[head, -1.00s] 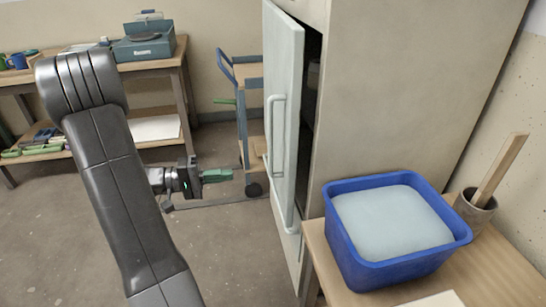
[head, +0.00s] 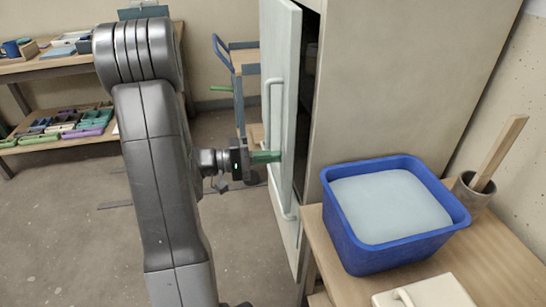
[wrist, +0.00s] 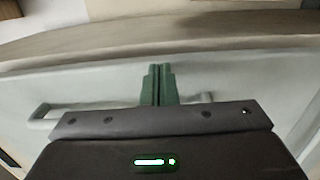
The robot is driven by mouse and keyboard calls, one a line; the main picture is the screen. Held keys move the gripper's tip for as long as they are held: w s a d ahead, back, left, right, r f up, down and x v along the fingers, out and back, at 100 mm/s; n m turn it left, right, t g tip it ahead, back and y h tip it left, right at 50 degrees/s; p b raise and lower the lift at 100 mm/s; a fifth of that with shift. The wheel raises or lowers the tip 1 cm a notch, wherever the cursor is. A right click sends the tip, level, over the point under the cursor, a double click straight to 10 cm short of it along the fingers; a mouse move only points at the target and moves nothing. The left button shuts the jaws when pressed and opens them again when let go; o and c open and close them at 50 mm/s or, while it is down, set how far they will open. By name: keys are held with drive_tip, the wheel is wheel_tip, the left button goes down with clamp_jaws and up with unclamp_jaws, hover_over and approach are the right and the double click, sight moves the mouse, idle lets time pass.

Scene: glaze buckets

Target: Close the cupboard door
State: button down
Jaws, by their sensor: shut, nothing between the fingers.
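The cupboard door (head: 281,85) is pale grey-green and stands slightly ajar, with a dark gap between its edge and the beige cupboard (head: 395,90). A long bar handle (head: 274,125) runs down its front. My gripper (head: 268,157) is shut and empty, its green fingers at the door's front beside the handle; the head view suggests touching or nearly so. In the wrist view the shut green fingers (wrist: 159,85) point at the pale door panel (wrist: 90,85), with part of the handle (wrist: 45,112) to the left.
A blue tub (head: 360,235) of pale glaze and a pot (head: 470,195) with a wooden stick stand on a wooden table at right. A blue trolley (head: 237,85) stands behind the door. Shelves (head: 60,65) line the back left. The floor at left is open.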

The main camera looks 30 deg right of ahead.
sight(285, 156)
drive_tip(key=shift+s+d, duration=0.1)
drive_tip(key=shift+d, duration=0.25)
drive_tip(key=b+x, duration=0.1)
drive_tip(key=x, duration=0.3)
drive_tip(key=shift+f, duration=0.1)
drive_tip(key=shift+s+d, duration=0.2)
drive_tip(key=shift+d, duration=0.1)
drive_tip(key=shift+d+r, duration=0.1)
drive_tip(key=shift+r, duration=0.2)
drive_tip(key=shift+r, duration=0.1)
